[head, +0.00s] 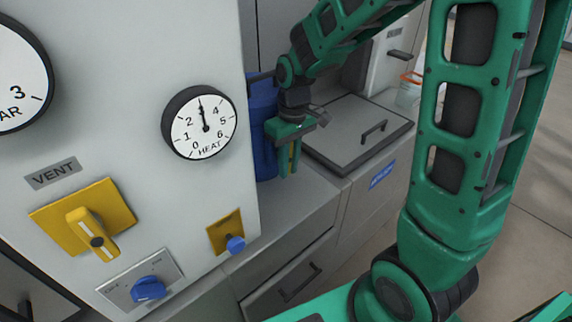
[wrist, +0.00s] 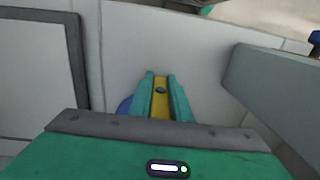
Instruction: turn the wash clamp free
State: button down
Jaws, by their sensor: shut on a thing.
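My gripper (head: 288,165) is low beside the blue drum, at the far side of the grey cabinet. A strip of yellow also shows between the fingers in the head view (head: 293,158). The fingers hide its sides, and what it is fixed to cannot be made out.
The blue drum (head: 262,120) stands close behind my gripper. A grey lid with a handle (head: 358,135) lies to its right. A HEAT dial (head: 200,122), a yellow VENT handle (head: 91,235) and blue knobs (head: 149,289) are on the cabinet at left.

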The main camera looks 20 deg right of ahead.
jog(key=shift+d+f+h, duration=0.1)
jog(key=shift+d+h, duration=0.05)
jog(key=shift+h, duration=0.35)
jog(key=c, duration=1.6)
grip_release()
jog(key=shift+c, duration=0.2)
notch_tip(320, 180, up, 11)
jog(key=shift+w+f, duration=0.1)
jog(key=s+d+f+m, duration=0.1)
jog(key=s+d+m, duration=0.4)
jog(key=s+d, duration=0.3)
jog(key=s+d+f+m, duration=0.1)
jog(key=s+d+m, duration=0.4)
jog(key=s, duration=1)
jog(key=d, duration=0.3)
jog(key=shift+d+f, duration=0.2)
jog(key=shift+d, duration=0.05)
